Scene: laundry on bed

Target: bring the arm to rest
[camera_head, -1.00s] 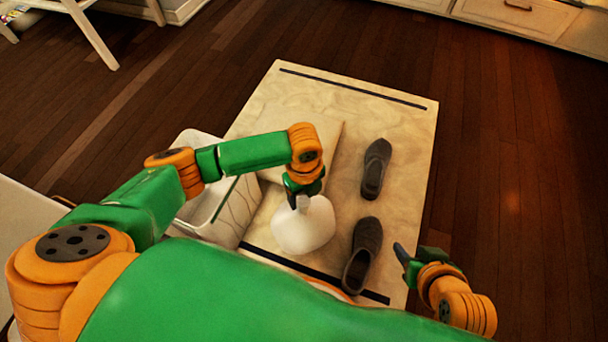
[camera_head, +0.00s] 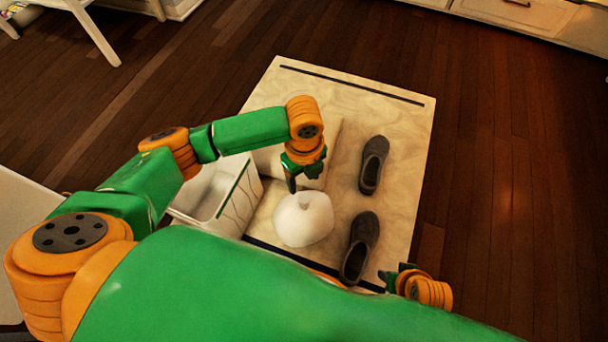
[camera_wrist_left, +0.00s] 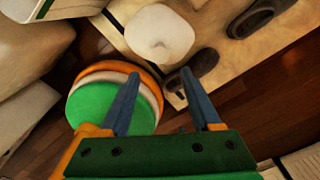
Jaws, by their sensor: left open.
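My left arm reaches in from the left in the head view, its gripper (camera_head: 301,180) pointing down just behind a white rounded thing (camera_head: 303,221) with a small peak on top. In the left wrist view, the left gripper (camera_wrist_left: 160,76) has its two blue fingers apart with nothing held between them. The white thing (camera_wrist_left: 160,32) lies beyond the fingertips there. My right gripper (camera_head: 392,276) shows only in part at the lower right of the head view, beside the mat's near edge. Its jaws cannot be made out.
A beige mat (camera_head: 408,160) with dark end stripes lies on a dark wood floor. Two dark grey shoes (camera_head: 373,165) (camera_head: 359,247) stand on its right part. A white bin (camera_head: 240,207) stands at left. The floor right of the mat (camera_head: 510,190) is clear.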

